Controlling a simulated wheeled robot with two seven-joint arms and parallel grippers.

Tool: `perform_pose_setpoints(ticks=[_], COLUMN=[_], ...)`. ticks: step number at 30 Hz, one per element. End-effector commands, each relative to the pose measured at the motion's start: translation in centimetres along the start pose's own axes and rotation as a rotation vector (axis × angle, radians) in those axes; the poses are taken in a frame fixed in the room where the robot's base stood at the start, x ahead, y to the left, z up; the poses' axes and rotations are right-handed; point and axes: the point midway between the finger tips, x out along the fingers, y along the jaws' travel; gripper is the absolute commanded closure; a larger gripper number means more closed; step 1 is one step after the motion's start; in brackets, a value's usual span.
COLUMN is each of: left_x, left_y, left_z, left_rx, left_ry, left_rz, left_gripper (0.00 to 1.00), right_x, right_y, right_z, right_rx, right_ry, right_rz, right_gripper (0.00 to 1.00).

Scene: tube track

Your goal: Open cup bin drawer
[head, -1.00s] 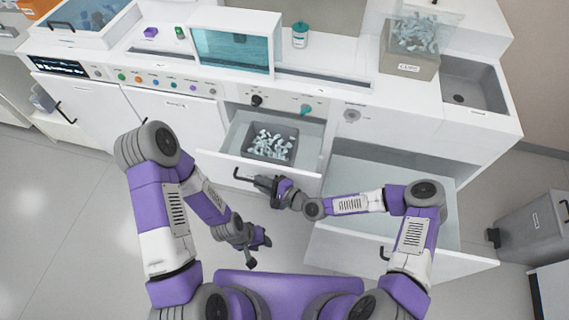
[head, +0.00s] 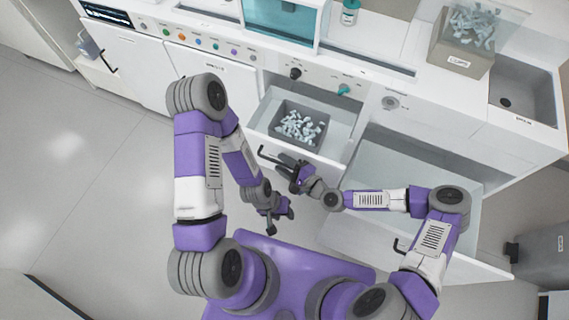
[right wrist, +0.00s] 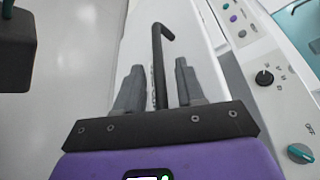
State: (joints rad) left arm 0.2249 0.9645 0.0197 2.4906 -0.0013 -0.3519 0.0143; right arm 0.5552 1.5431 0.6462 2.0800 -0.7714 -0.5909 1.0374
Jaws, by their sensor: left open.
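A white drawer (head: 338,133) stands pulled out of the counter, holding a grey bin (head: 322,118) of pale curved pieces. Its black bar handle (head: 264,156) is on the front. My right gripper (head: 296,172) is at the drawer front beside the handle. In the right wrist view the handle (right wrist: 157,62) runs between the two fingers of my right gripper (right wrist: 158,88), with gaps on both sides. The label on the drawer front is mostly hidden. My left gripper (head: 279,211) hangs open and empty below, away from the drawer.
A large lower drawer (head: 400,170) to the right is also open and looks empty. A labelled box (head: 460,55) of pale pieces stands on the counter next to a sink (head: 520,90). A grey bin (head: 540,258) is at the far right. The floor at left is clear.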

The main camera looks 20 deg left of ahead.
Motion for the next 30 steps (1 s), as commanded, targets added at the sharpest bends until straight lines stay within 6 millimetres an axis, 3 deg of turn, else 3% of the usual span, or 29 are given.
perform_pose_setpoints(ticks=[8, 21, 30], left_x=[-0.1, -0.6, -0.6], left_y=[0.0, 0.2, 0.2], left_z=[0.0, 0.0, 0.0], left_rx=[0.0, 0.0, 0.0], left_ry=[0.0, 0.0, 0.0], left_rz=[0.0, 0.0, 0.0], left_gripper=[0.57, 0.57, 0.57], right_x=[-0.7, -7.0, -7.6], right_y=[0.0, -0.1, 0.0], right_z=[-0.1, -0.1, 0.0], right_rx=[0.001, 0.001, -0.001], right_ry=[0.003, 0.002, 0.0], right_rz=[-0.001, -0.001, 0.0], right_gripper=[0.62, 0.62, 0.62])
